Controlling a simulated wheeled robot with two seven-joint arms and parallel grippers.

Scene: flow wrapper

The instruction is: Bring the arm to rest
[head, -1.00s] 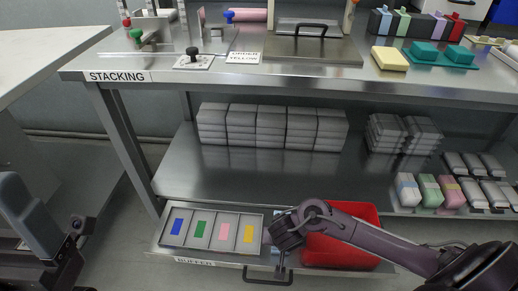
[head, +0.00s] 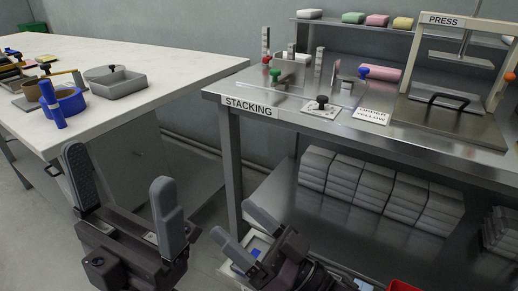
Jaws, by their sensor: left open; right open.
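My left gripper (head: 122,190) is at the lower left of the head view. Its two fingers point up and stand wide apart with nothing between them. My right gripper (head: 247,231) is at the lower middle, in front of the stacking bench's lower shelf. Its fingers are apart and I see nothing held in them. Both grippers are in free air, apart from the benches. The rest of both arms is mostly out of the picture.
The metal stacking bench (head: 282,112) stands on the right, with a press (head: 450,118) on top and grey stacked blocks (head: 378,190) below. A red bin (head: 403,287) shows at the bottom.

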